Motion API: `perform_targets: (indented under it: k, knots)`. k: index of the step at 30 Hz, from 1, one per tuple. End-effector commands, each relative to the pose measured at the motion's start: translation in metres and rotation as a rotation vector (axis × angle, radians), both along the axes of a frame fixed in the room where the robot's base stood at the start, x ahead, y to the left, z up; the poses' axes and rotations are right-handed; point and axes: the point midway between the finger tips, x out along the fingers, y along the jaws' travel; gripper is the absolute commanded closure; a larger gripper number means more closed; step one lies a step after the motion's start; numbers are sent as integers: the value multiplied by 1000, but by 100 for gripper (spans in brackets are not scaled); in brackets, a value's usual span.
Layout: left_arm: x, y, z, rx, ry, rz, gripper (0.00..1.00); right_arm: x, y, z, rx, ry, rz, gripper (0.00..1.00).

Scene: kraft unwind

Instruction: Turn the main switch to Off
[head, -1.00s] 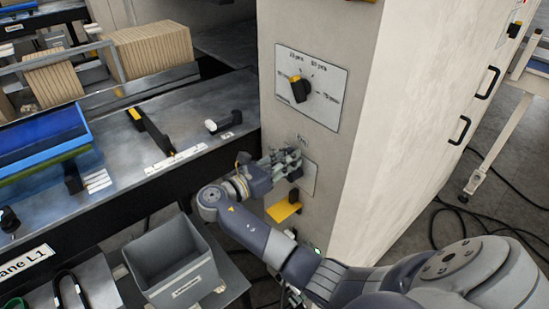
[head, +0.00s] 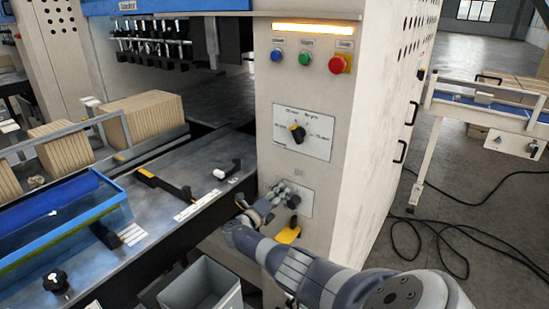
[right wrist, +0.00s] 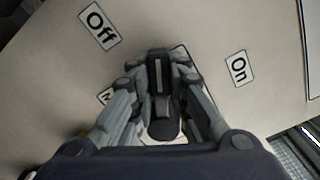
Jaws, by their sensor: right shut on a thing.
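The main switch is a black knob with a grey stripe in the right wrist view (right wrist: 160,95). Its stripe end points up in that picture, between the "Off" label (right wrist: 99,26) on the left and the "On" label (right wrist: 238,69) on the right. My right gripper (right wrist: 158,112) has its fingers on both sides of the knob and is shut on it. In the head view my right gripper (head: 282,195) is at the small plate (head: 304,205) low on the cabinet front and hides part of the knob. My left gripper is not in view.
Above the switch are a larger selector dial (head: 297,133) and blue (head: 277,55), green (head: 305,58) and red (head: 340,64) buttons. A yellow part (head: 288,235) juts out just below. A grey bin (head: 205,288) stands lower left, beside the steel bench (head: 160,195).

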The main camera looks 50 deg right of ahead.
Motion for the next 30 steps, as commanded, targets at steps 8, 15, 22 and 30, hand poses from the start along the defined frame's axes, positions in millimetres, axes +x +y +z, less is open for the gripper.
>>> perform_targets:
  k: [8, 15, 22, 30]
  knots:
    - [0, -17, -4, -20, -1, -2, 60, 6, -1, -11, -24, 242, 4, 100]
    - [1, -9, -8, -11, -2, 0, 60, 8, -1, -19, -36, 392, 3, 100]
    - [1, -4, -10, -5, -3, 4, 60, 8, -1, -24, -42, 474, 3, 100]
    - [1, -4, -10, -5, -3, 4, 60, 8, -1, -25, -44, 504, 3, 100]
